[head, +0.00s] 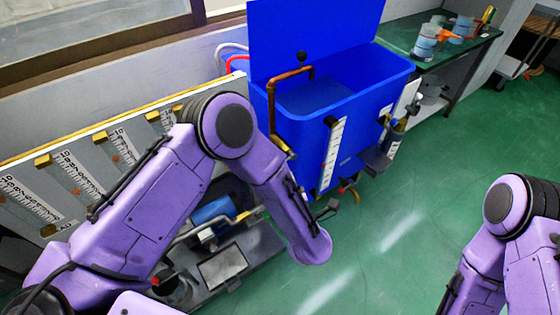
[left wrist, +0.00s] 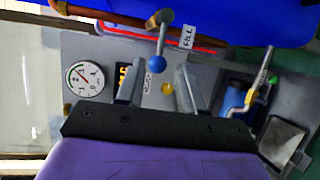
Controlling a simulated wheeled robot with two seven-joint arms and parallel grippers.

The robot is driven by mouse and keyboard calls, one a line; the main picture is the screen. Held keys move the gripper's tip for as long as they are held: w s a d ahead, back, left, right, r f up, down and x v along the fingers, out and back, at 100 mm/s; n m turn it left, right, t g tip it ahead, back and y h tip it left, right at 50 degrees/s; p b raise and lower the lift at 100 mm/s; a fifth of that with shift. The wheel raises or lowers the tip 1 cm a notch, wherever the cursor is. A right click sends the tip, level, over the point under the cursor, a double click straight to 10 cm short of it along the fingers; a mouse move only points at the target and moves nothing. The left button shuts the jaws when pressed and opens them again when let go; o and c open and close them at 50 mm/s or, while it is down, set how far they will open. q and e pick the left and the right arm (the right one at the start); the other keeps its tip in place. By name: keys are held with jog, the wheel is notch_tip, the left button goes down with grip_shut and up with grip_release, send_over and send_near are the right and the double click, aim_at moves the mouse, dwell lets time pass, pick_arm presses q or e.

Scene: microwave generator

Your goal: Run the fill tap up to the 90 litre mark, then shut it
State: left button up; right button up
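The blue tank (head: 370,115) stands open in the head view, with a copper pipe (head: 290,76) bending over its rim. A white marked scale (head: 334,155) runs down its front; its figures are too small to read. In the left wrist view, a silver lever with a blue ball (left wrist: 156,64) hangs from a brass valve (left wrist: 160,18) beside a FILL label (left wrist: 187,37). My left gripper (left wrist: 158,68) is open, its fingers either side of the ball; contact is not clear. My left forearm hides the gripper and lever in the head view. My right gripper is out of view.
A round dial (left wrist: 87,82) and a yellow knob (left wrist: 168,88) are near the left fingers. A panel with several scales (head: 60,180) lines the wall. A green bench (head: 400,35) holds jars at the back right. Green floor (head: 400,240) is clear in front.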

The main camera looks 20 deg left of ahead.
pick_arm(q)
jog(key=p+x, duration=0.1)
jog(key=x, duration=0.9)
jog(key=shift+w+a+f, duration=0.1)
jog(key=shift+w+f, duration=0.05)
grip_shut()
